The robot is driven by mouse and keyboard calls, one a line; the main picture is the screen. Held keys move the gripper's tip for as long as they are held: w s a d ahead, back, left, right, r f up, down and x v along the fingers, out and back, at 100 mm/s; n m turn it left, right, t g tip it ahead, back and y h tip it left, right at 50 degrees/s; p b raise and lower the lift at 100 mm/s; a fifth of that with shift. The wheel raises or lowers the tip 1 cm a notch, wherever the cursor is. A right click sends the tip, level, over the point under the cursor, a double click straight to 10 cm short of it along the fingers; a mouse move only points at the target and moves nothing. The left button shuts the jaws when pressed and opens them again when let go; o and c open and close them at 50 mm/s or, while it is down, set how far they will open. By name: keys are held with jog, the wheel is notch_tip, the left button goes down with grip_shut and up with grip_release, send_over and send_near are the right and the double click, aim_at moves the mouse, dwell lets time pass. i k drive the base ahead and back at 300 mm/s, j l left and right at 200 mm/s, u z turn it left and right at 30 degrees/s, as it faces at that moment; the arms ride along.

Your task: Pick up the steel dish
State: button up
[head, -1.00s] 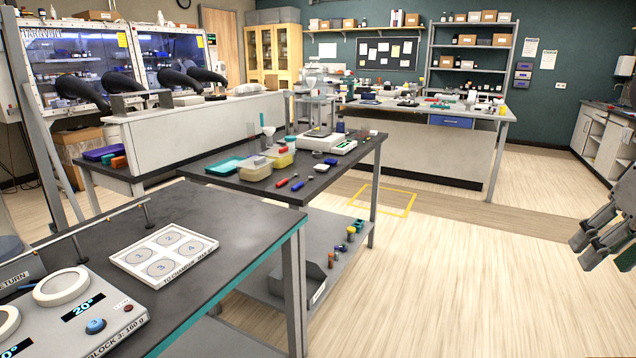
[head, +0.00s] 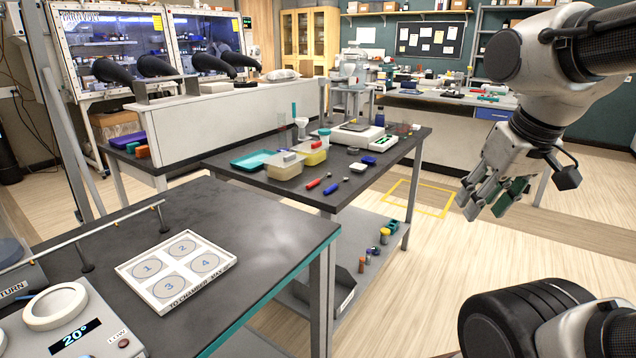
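My gripper (head: 487,208) hangs at the right of the head view, in the air over the floor to the right of the middle table. Its fingers point down and look apart, with nothing seen between them. A small shiny round thing (head: 357,167) lies on the middle dark table (head: 395,175), near its right front part. It may be the steel dish, but it is too small here to be sure. My gripper is well apart from it.
A white tray (head: 133,279) with four numbered rings lies on the near table (head: 270,225). Screwdriver-like tools (head: 330,189), tubs (head: 284,167), a teal tray (head: 252,160) and a balance (head: 356,137) crowd the middle table. A rail (head: 120,224) stands at left. Floor at right is clear.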

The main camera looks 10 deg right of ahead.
aim_at(353, 151)
jog(key=i+l+u, duration=0.1)
jog(key=l, duration=0.35)
jog(key=i+l+u, duration=0.15)
jog(key=l, duration=0.35)
jog(key=i+l+u, duration=0.1)
jog(key=l, duration=0.35)
jog(key=i+l+u, duration=0.1)
jog(key=l, duration=0.4)
jog(key=i+l+u, duration=0.15)
jog(key=l, duration=0.2)
jog(key=i+l+u, duration=0.1)
jog(key=l, duration=0.25)
jog(key=i+l+u, duration=0.15)
jog(key=l, duration=0.25)
jog(key=i+l+u, duration=0.15)
jog(key=i, duration=0.3)
jog(key=i+l+u, duration=0.1)
jog(key=i+l, duration=0.15)
jog(key=i, duration=0.2)
